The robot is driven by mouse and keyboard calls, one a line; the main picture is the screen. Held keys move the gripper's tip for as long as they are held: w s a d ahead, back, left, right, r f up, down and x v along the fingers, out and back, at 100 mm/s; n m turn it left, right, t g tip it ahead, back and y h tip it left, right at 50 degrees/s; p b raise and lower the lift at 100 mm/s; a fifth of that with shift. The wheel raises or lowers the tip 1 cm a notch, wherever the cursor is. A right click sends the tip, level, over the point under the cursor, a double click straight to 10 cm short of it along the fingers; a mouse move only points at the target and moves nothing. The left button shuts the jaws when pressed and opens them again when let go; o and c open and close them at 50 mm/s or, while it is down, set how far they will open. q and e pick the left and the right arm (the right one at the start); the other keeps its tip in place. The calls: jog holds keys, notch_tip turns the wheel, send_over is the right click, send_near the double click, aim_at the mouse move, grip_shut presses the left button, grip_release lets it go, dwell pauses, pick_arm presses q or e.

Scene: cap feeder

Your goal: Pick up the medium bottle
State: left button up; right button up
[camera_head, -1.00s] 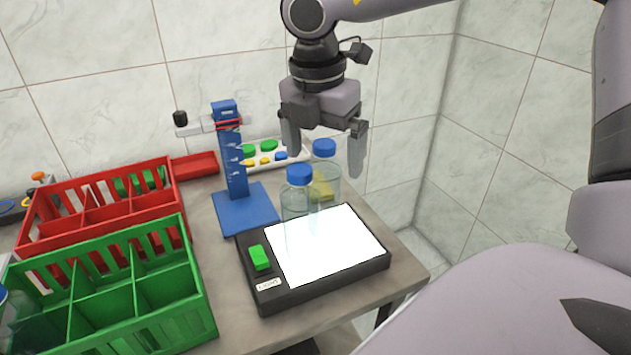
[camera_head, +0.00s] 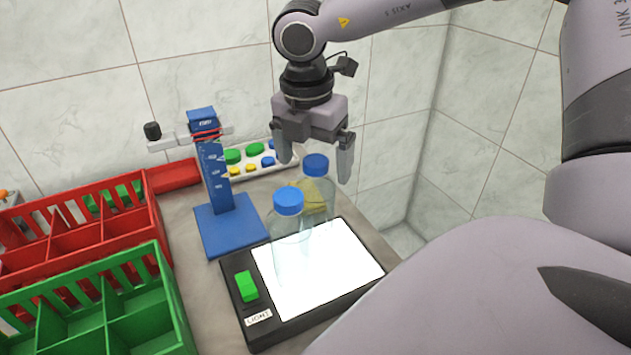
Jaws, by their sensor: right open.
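Two clear bottles with blue caps stand upright at the light box. The front bottle (camera_head: 291,240) is on the lit panel. The rear bottle (camera_head: 317,192) stands behind it, to the right, near the panel's back edge. The frames do not settle which one is the medium bottle. My right gripper (camera_head: 316,167) points down, open and empty. In the picture its fingers lie on either side of the rear bottle's cap; how far apart they are in depth is hard to tell. My left gripper is not in view.
The light box (camera_head: 237,316) has a green switch (camera_head: 246,287). Left of it stand a blue stand (camera_head: 217,180), a red crate (camera_head: 158,228) and a green crate (camera_head: 172,308). A white tray of coloured caps (camera_head: 289,160) lies behind. Tiled walls close off the back and right.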

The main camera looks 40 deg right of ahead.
aim_at(316, 209)
jog(key=shift+d+f, duration=0.2)
jog(key=shift+f, duration=0.65)
jog(key=shift+d+f, duration=0.2)
jog(key=shift+f, duration=0.65)
jog(key=c, duration=1.8)
jog(key=shift+w, duration=0.1)
grip_shut()
jog(key=shift+r, duration=0.1)
